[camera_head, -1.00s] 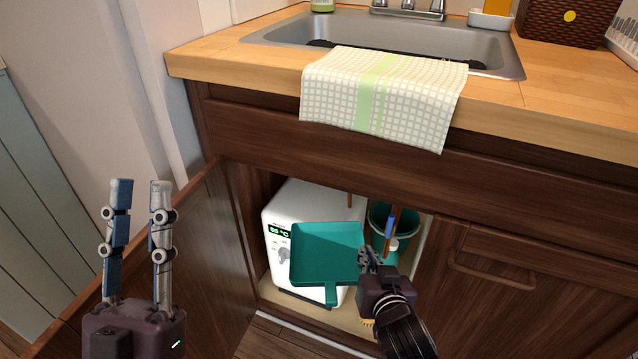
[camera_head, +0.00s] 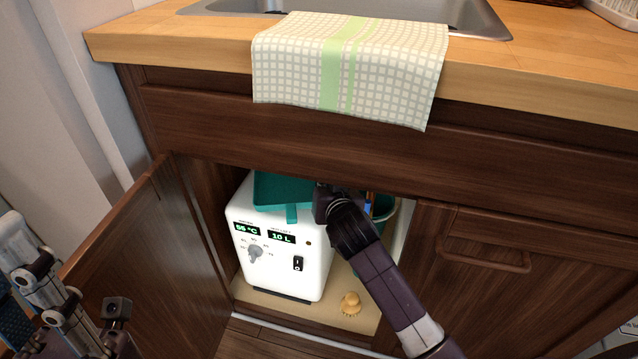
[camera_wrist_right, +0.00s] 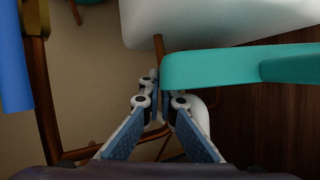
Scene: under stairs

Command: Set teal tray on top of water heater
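The wrist view shows the tray's rim (camera_wrist_right: 215,68) with the white heater (camera_wrist_right: 200,18) beyond. My right gripper (camera_wrist_right: 160,92) is closed on the tray's side edge; in the head view its fingertips are hidden behind its own wrist. My left gripper (camera_head: 32,262) is at the lower left outside the cabinet, empty, its fingers apart.
The cabinet door (camera_head: 150,260) stands open at the left. A teal bucket (camera_head: 383,208) with upright items is right of the heater. A yellow brush (camera_head: 350,304) lies on the cabinet floor. The counter edge and checkered towel (camera_head: 350,70) are above the opening.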

